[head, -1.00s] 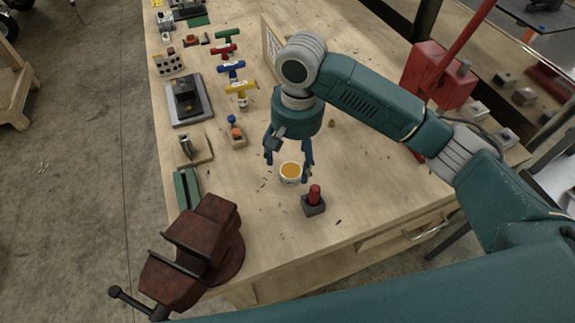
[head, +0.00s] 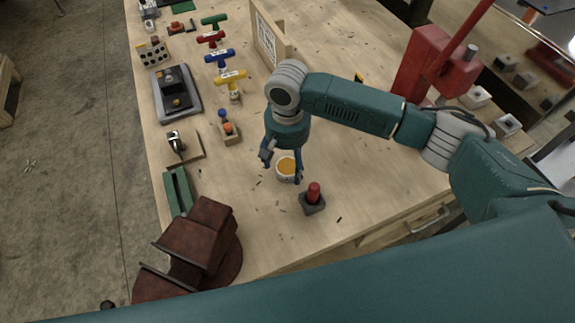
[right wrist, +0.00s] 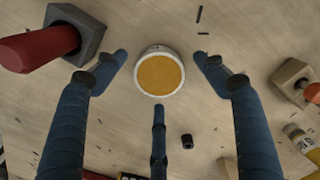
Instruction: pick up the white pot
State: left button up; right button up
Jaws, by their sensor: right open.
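The white pot (head: 286,176) is small and round, with an orange-yellow top face, and stands upright on the wooden workbench. It also shows in the right wrist view (right wrist: 159,73), near the top middle. My right gripper (head: 282,166) is open, its blue fingers pointing down around the pot. In the right wrist view its fingertips (right wrist: 160,60) lie left and right of the pot with gaps, and a third finger is below it. Nothing is held. My left gripper is not in view.
A grey block with a red peg (head: 313,197) stands just right of the pot. A brown vise (head: 205,245) is at the front left. A red press (head: 435,65) stands right.

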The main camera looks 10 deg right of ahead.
jog(key=shift+f, duration=0.95)
jog(key=shift+c, duration=0.3)
jog(key=c, duration=1.5)
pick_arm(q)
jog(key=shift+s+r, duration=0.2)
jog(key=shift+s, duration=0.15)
pick_arm(e)
jog(key=shift+o, duration=0.2)
